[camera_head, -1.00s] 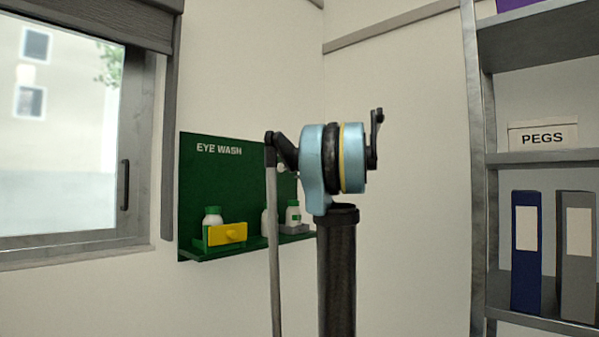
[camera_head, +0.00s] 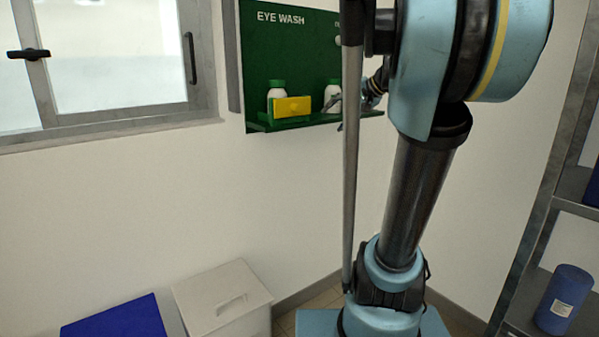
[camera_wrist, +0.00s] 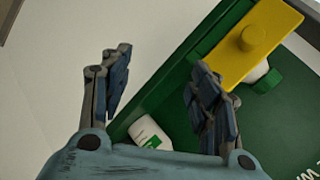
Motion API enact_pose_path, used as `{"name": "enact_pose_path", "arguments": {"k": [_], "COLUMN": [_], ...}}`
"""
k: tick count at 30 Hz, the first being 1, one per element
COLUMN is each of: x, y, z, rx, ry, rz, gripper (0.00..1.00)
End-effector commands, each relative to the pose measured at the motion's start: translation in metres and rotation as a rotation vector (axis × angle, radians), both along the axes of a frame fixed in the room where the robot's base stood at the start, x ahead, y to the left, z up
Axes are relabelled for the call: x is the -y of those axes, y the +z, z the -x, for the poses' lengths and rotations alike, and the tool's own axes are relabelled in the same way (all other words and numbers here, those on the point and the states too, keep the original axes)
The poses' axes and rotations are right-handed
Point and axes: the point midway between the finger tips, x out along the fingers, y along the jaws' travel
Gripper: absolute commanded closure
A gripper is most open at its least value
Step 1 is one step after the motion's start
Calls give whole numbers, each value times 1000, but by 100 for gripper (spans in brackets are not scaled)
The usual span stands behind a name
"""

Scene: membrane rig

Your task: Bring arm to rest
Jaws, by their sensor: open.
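My gripper (camera_wrist: 162,62) is open and empty in the wrist view, its two fingers apart in front of the green eye wash board (camera_wrist: 290,125). In the head view my gripper (camera_head: 345,112) shows partly behind my arm, by the right part of the board (camera_head: 268,60). A white bottle (camera_wrist: 150,134) stands beyond the fingers in the wrist view. I cannot tell whether a finger touches anything. The yellow block with a knob (camera_wrist: 250,48) is near the right finger; it also shows in the head view (camera_head: 292,107).
A window (camera_head: 120,60) is at the left. A pale lidded bin (camera_head: 222,303) and a blue-topped box (camera_head: 118,320) stand low by the wall. A metal shelf (camera_head: 540,225) with a blue container (camera_head: 563,300) is at the right. The wall below the board is bare.

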Motion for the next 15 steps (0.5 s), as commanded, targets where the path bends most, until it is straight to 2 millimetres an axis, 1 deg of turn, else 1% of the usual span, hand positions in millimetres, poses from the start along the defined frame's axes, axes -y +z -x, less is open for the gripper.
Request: {"name": "enact_pose_path", "arguments": {"k": [1, 4, 7, 8, 9, 11, 12, 15], "x": [-6, -9, -7, -5, -3, 4, 8, 22], "y": [-25, -72, -120, -134, -153, -180, -198, -241], "z": [22, 62, 102, 113, 129, 152, 167, 202], "rx": [-23, -69, -112, -126, -143, -168, -184, -219], "ry": [26, 72, 113, 125, 141, 162, 178, 209], "rz": [50, 159, 271, 305, 350, 420, 465, 578], "gripper": [44, 44, 44, 44, 44, 44, 44, 44]}}
